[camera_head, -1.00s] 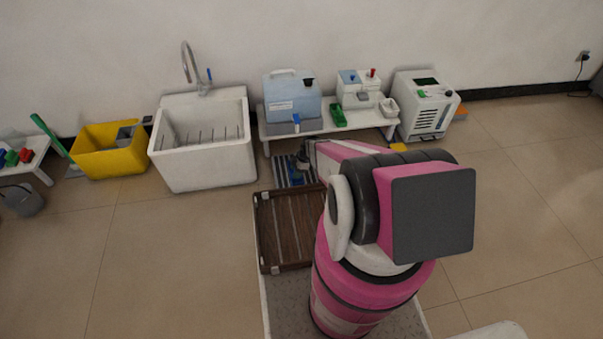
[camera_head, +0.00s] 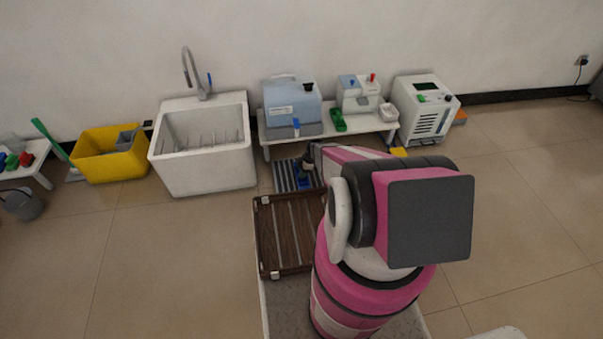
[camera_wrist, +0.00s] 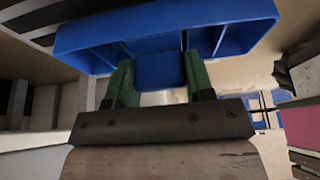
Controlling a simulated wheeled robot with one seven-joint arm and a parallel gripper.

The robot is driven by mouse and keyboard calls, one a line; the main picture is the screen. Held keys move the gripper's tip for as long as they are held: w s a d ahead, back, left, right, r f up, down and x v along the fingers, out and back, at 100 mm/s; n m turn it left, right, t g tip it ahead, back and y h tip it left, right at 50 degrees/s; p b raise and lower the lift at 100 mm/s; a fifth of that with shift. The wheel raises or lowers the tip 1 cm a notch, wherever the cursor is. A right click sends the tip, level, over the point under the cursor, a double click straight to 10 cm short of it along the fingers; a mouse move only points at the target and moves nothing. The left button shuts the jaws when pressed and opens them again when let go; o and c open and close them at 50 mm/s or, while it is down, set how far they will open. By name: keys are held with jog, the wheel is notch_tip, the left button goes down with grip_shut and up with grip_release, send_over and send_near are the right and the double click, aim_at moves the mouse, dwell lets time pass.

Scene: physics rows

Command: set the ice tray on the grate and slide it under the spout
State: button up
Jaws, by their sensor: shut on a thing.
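The blue ice tray (camera_wrist: 165,28) fills the top of the wrist view. My gripper (camera_wrist: 160,74) is shut on its blue tab, with a green finger on each side. In the head view the tray (camera_head: 304,182) is a small blue patch beside the right part of the striped grate (camera_head: 284,176), partly hidden by my arm. The grate lies low in front of the white bench. I cannot tell whether the tray touches it. The blue water tank (camera_head: 290,103) stands on the bench, with a small blue spout (camera_head: 296,127) at its front, above and behind the grate.
A white sink (camera_head: 203,165) stands left of the white bench (camera_head: 365,127). A white machine (camera_head: 424,107) stands at its right end. A green tray (camera_head: 339,120) and a small white machine (camera_head: 360,93) are on the bench. A brown slatted rack (camera_head: 283,235) lies in front of the grate.

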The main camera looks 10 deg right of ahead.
jog(key=shift+f, duration=0.5)
jog(key=shift+f, duration=0.1)
jog(key=o, duration=0.9)
jog(key=v, duration=1.2)
jog(key=s+a+r+m+h, duration=0.1)
jog(key=s+r+m, duration=0.5)
jog(key=r, duration=0.6)
jog(key=s+a+r+m+h, duration=0.2)
jog(key=s+r+m, duration=0.4)
jog(key=r, duration=0.5)
jog(key=s+a+r+m+h, duration=0.1)
jog(key=s+r+m, duration=0.5)
jog(key=s+r, duration=0.3)
jog(key=shift+s+a+r, duration=0.1)
jog(key=shift+r, duration=0.8)
jog(key=shift+s+a+r, duration=0.1)
jog(key=shift+a+r, duration=0.05)
jog(key=shift+r, duration=0.75)
